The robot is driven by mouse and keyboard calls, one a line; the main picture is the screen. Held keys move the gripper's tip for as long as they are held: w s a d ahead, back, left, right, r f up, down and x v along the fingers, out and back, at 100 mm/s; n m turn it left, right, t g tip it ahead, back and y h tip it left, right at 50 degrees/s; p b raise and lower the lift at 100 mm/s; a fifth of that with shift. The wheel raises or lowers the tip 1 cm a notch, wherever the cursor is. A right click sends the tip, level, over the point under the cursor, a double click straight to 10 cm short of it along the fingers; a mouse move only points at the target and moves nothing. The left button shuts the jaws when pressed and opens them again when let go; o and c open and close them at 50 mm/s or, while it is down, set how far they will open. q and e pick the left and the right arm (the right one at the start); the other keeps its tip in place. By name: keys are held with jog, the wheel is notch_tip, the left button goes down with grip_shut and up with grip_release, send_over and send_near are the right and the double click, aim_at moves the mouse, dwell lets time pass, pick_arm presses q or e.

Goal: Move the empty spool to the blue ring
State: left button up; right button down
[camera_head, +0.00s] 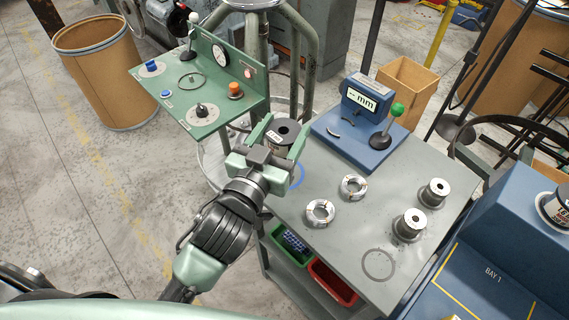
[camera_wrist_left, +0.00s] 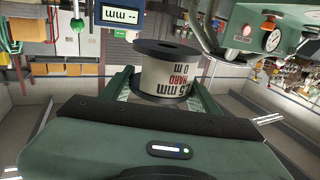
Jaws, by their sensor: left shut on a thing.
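The empty spool (camera_head: 286,134) has dark flanges and a pale label. In the left wrist view the spool (camera_wrist_left: 165,76) sits between the two fingers, and its label shows "HARD" and "0 m". My left gripper (camera_head: 279,143) is shut on it, near the left corner of the grey table. The blue ring (camera_head: 299,177) is a marking on that corner; only its right arc shows, beside my gripper. The rest is hidden behind the gripper. I cannot tell the spool's height above the table. My right gripper is not in view.
The grey table (camera_head: 340,240) holds two wire coils (camera_head: 320,212), two metal cylinders (camera_head: 409,225), a dark ring marking (camera_head: 378,265) and a blue gauge (camera_head: 366,105). A green control panel (camera_head: 210,95) stands behind my gripper. A blue bench (camera_head: 500,265) adjoins at right.

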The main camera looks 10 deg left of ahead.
aim_at(284, 148)
pick_arm(q)
notch_tip(284, 148, down, 5)
jog(key=shift+b, duration=0.4)
jog(key=shift+f+b, duration=0.45)
jog(key=shift+f, duration=1.55)
jog(key=shift+f, duration=0.15)
jog(key=o, duration=1.4)
jog(key=shift+o, duration=0.2)
